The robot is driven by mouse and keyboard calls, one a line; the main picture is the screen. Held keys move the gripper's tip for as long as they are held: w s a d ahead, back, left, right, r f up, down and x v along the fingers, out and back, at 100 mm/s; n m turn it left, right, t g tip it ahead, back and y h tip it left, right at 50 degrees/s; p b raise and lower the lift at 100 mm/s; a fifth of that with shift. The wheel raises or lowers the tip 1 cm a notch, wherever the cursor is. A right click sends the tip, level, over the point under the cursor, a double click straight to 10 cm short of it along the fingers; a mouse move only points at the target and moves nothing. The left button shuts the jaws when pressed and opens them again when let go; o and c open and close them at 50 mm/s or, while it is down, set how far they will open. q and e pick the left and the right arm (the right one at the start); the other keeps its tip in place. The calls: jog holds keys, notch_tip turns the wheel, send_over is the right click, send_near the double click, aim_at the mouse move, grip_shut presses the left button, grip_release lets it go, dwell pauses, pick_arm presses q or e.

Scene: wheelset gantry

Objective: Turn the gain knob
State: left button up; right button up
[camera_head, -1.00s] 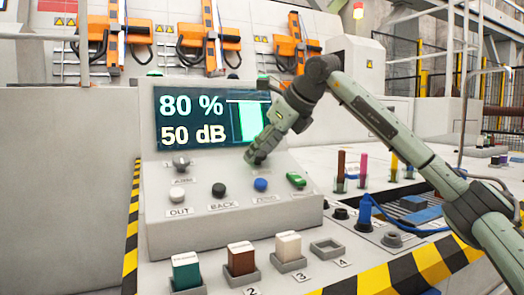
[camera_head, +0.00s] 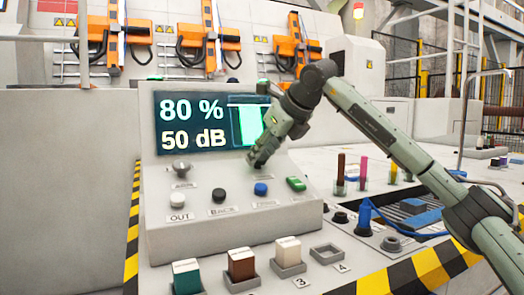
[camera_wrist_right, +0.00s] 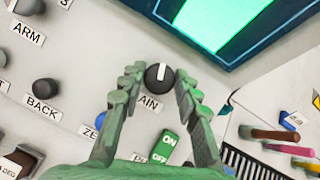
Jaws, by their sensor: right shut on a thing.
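The gain knob (camera_wrist_right: 159,76) is a round dark knob with a white pointer line, on the sloped grey console in the right wrist view. Its label shows as "AIN", the first letter covered by a finger. My right gripper (camera_wrist_right: 163,80) is shut on the knob, one green finger on each side. In the head view the right gripper (camera_head: 257,160) reaches down to the console just below the display and hides the knob. The display (camera_head: 207,120) reads 80 % and 50 dB, with a green bar at its right. My left gripper is not in view.
The ARM knob (camera_head: 180,169), OUT button (camera_head: 178,200), BACK button (camera_head: 219,194), a blue button (camera_head: 261,189) and a green ON switch (camera_head: 296,184) sit close by. Coloured blocks in numbered holders stand in front. Orange machines (camera_head: 215,42) hang behind.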

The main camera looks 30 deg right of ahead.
jog(key=o, duration=1.1)
jog(key=shift+o, duration=0.2)
jog(key=shift+s+r, duration=0.1)
jog(key=v, duration=1.2)
